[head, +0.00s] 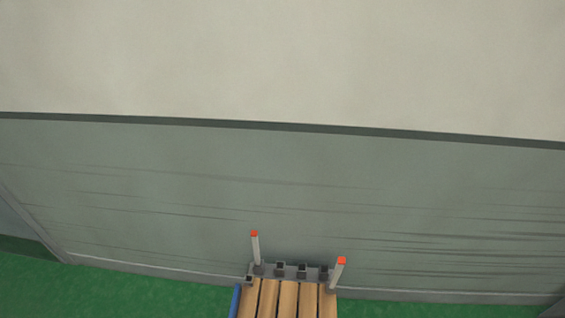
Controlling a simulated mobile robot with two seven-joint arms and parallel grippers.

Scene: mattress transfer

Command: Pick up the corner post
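Two upright corner posts show at the bottom middle of the head view. Both are pale grey with orange-red tops. The left post (256,249) and the right post (337,273) stand at the two far corners of a slatted wooden platform (287,299). The lower end of each post is at a grey end bar (290,271) of the platform. Neither of my grippers is in view. The near part of the platform is cut off by the bottom edge.
Several small dark square sockets (302,270) sit along the end bar. A blue edge (235,301) runs along the platform's left side. A grey-green wall (280,190) stands behind. Green floor (130,291) is clear on both sides.

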